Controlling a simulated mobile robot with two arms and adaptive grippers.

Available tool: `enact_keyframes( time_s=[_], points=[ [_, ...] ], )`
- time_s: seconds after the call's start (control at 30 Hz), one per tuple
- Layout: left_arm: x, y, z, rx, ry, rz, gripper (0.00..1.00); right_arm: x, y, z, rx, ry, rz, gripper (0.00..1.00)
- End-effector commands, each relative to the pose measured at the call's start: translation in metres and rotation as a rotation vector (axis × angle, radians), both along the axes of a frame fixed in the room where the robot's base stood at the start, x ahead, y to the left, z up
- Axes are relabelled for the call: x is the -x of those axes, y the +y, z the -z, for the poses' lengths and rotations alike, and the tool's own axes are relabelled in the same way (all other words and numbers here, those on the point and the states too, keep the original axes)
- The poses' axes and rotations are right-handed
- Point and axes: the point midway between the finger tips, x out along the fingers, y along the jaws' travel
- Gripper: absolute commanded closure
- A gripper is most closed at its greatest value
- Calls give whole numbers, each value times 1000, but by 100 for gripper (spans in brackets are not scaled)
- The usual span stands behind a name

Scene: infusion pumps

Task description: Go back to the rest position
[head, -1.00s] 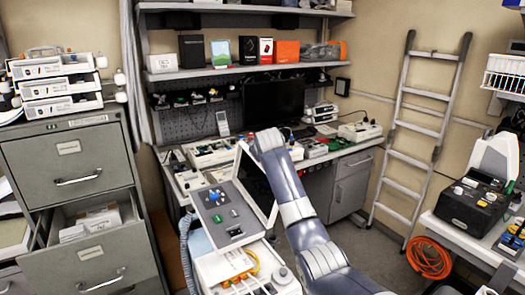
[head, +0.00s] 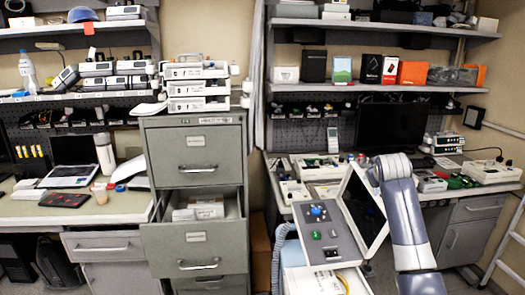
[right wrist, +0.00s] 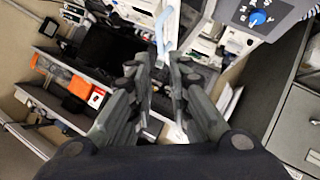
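My right arm (head: 408,225) rises at the right of the head view, in front of the workbench and beside a tilted screen; its gripper is hidden there. In the right wrist view my right gripper (right wrist: 162,68) shows two dark jointed fingers with a gap between them. It is open and I see nothing held. A pale blue strip shows beyond the fingertips; its distance is unclear. My left gripper is in neither view. Stacked white infusion pumps (head: 198,88) sit on the grey filing cabinet (head: 196,158).
A cart with a grey panel (head: 322,235) and tilted screen (head: 363,207) stands close to my right arm. The cabinet's middle drawer (head: 193,245) is pulled out. A workbench with a monitor (head: 390,126) is behind. A desk with a laptop (head: 69,175) is at the left.

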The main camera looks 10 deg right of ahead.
Motion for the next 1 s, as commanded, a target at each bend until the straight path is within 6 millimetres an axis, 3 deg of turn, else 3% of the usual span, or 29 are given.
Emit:
enact_keyframes(
  time_s=[0.17, 0.37, 0.5, 0.7, 0.83, 1.0],
  points=[
    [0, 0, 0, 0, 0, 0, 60, 14, 25, 48, -9, 51, -25, 83],
    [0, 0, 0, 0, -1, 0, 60, 66, 83, 145, -46, 161, -81, 83],
    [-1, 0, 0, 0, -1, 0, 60, 119, 125, 206, -92, 238, -119, 83],
    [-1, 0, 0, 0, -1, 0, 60, 211, 183, 276, -180, 355, -162, 83],
    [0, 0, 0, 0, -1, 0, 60, 278, 217, 305, -249, 430, -178, 83],
    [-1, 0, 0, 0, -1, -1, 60, 354, 250, 323, -334, 512, -185, 83]
  ],
)
